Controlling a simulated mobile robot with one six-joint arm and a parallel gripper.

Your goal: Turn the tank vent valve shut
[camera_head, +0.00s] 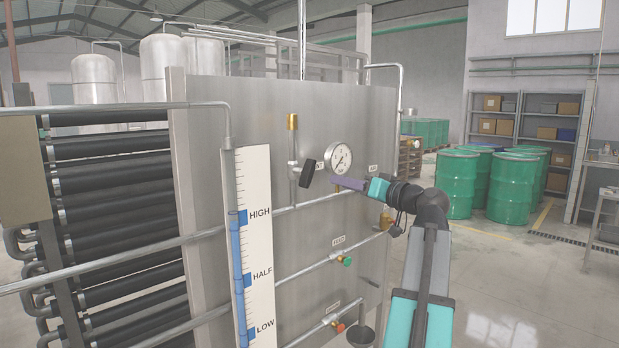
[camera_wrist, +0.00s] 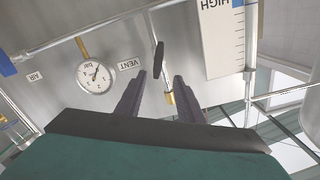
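The vent valve has a black lever handle (camera_head: 307,173) on a thin vertical pipe with a brass top (camera_head: 292,122) on the front of the steel tank. In the wrist view the handle (camera_wrist: 159,60) lies just beyond and between my fingertips, beside the VENT label (camera_wrist: 130,64). My gripper (camera_head: 335,182) is just right of the handle in the head view. In the wrist view my gripper (camera_wrist: 161,76) is open, with a clear gap between its dark fingers and nothing held. I cannot tell the exact distance to the handle, but no contact shows.
A round pressure gauge (camera_head: 341,158) sits close above my gripper. A level scale (camera_head: 256,245) marked HIGH, HALF and LOW stands left. Pipes with a green-knobbed valve (camera_head: 347,261) and a red-knobbed valve (camera_head: 340,327) run below. Green drums (camera_head: 457,185) stand at right, with open floor before them.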

